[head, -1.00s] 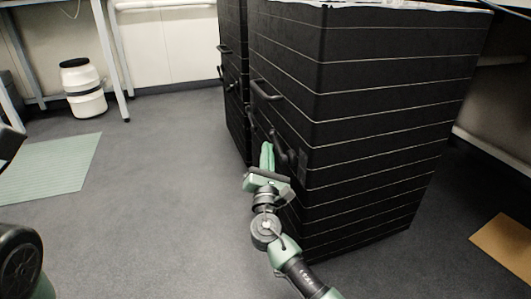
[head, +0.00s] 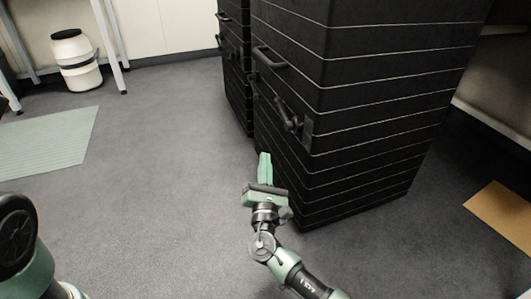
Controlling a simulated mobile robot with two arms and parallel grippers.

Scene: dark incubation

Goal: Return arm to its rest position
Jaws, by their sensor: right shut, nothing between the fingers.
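My right arm comes in from the bottom, a little right of the middle. Its gripper (head: 264,167) is shut and empty, with its green fingers pointing up in the picture. It is in front of the lower left face of the near black cabinet (head: 375,110), below the dark handle and latch (head: 290,118). I cannot tell how far it is from the cabinet. Part of my left arm shows at the lower left edge; its gripper is out of the picture.
A second black cabinet (head: 234,75) stands behind the near one. A white container (head: 76,60) with dark bands sits under a table at the upper left. A green mat (head: 45,142) lies on the left floor, a brown mat (head: 503,225) on the right. The grey floor between is clear.

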